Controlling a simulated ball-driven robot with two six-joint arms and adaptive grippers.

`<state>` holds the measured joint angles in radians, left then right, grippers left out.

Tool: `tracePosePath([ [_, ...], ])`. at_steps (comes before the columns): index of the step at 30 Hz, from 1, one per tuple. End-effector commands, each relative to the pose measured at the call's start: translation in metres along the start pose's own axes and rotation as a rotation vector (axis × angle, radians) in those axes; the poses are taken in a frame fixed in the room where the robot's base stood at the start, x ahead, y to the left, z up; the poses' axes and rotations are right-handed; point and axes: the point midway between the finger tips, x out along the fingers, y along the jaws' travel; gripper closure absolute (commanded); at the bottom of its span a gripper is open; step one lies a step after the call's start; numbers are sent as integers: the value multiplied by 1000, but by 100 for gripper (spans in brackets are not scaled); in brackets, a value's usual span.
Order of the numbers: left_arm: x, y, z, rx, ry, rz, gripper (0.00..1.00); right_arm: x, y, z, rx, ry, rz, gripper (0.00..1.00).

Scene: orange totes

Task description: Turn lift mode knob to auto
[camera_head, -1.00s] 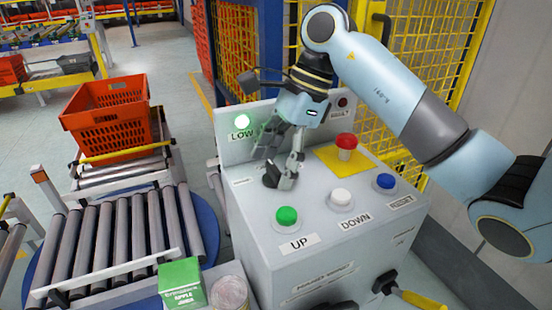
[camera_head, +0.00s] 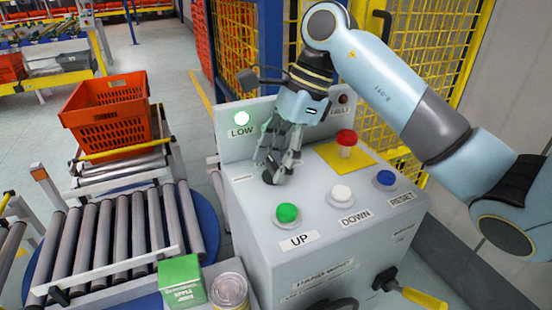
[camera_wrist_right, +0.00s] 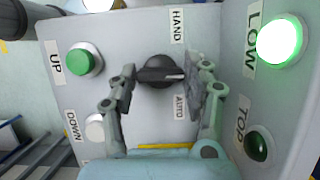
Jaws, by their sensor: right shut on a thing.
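The lift mode knob (camera_wrist_right: 158,72) is a black rotary knob on the grey control box (camera_head: 250,205). In the wrist view it sits between the HAND label (camera_wrist_right: 177,26) and the AUTO label (camera_wrist_right: 180,107). Its ridge lies roughly crosswise, its end pointing right between the two labels. My right gripper (camera_wrist_right: 158,90) has a finger on each side of the knob and is shut on it. In the head view the right gripper (camera_head: 276,165) reaches down onto the box top, its fingers hiding most of the knob. My left gripper is out of view.
Green UP (camera_head: 287,212), white DOWN (camera_head: 341,193) and blue RESET (camera_head: 386,179) buttons stand near the fingers. A red mushroom button (camera_head: 346,140) is behind them. The LOW lamp (camera_head: 242,118) is lit green. An orange tote (camera_head: 112,120) stands on rollers at left.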

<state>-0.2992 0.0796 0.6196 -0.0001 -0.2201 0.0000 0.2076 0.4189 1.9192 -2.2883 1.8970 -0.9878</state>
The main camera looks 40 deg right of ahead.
Motion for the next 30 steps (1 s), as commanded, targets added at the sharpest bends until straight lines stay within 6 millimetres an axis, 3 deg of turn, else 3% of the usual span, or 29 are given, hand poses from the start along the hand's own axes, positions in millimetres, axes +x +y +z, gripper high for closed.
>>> tracePosePath([
  [30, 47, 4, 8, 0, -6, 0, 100, 1, 2, 1, 642, -2, -269, 83],
])
